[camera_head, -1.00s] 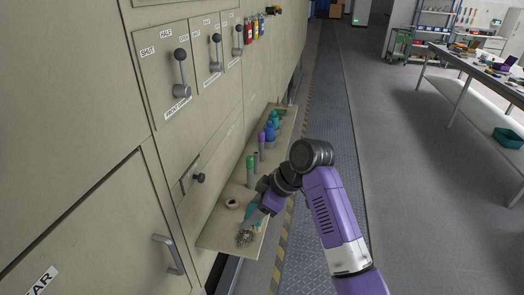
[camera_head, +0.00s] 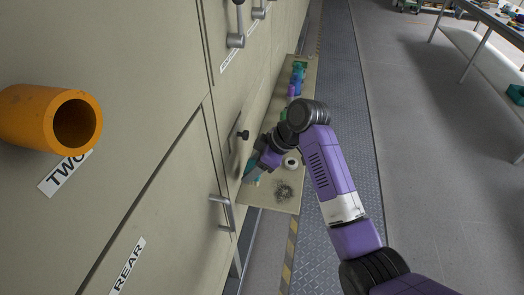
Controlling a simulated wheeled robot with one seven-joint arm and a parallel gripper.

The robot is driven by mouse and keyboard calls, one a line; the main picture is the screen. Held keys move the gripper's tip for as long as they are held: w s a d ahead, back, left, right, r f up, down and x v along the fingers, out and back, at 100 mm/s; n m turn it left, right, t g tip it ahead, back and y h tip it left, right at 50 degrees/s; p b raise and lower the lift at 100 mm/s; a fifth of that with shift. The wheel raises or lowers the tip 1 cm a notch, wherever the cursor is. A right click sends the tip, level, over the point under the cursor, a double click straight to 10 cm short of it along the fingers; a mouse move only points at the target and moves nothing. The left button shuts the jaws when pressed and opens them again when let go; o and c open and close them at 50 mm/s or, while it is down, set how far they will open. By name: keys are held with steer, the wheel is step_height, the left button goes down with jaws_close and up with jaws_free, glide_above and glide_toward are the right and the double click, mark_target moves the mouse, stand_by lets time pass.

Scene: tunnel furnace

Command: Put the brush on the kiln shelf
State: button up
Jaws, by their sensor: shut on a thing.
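My gripper (camera_head: 251,174) is at the near left of the beige kiln shelf (camera_head: 262,196), close to the kiln wall. It is shut on a small teal thing (camera_head: 252,179), which I take to be the brush; the fingers hide most of it. I cannot tell whether it touches the shelf or hangs just above it. The shelf runs along the kiln's side.
A grey tangled clump (camera_head: 283,190) and a pale ring (camera_head: 291,162) lie on the shelf right of my gripper. Blue, purple and green bottles (camera_head: 296,78) stand farther along. A door handle (camera_head: 222,212) and an orange pipe (camera_head: 50,118) stick out of the kiln (camera_head: 150,90).

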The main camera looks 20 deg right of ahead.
steer(key=shift+f+p, duration=0.45)
steer(key=shift+f, duration=2.9)
steer(key=shift+f, duration=0.15)
steer(key=o, duration=1.3)
steer(key=b+v, duration=0.1)
steer(key=v, duration=1.1)
